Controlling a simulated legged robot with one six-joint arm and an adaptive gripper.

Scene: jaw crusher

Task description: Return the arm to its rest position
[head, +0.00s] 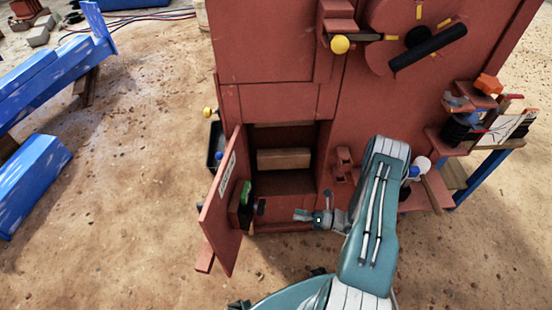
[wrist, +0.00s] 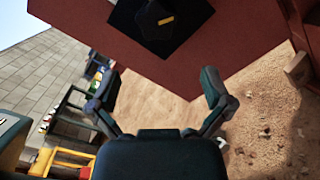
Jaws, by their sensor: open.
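My arm (head: 372,210), teal and white, reaches forward in front of the red jaw crusher (head: 275,60). My gripper (head: 303,216) points left, in front of the lower right edge of the crusher's open compartment (head: 262,184). In the wrist view my gripper (wrist: 160,85) shows its two dark fingers spread apart with nothing between them. Beyond the fingers are bare ground and a red panel (wrist: 245,35) with a black part on it.
The compartment's red door (head: 221,205) stands open to the left, with a green and black item (head: 245,202) near its inner side. A yellow-knobbed lever (head: 341,44) is above. A blue-legged side table (head: 480,170) stands right. Blue beams (head: 35,180) lie left. Sandy ground is free in front.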

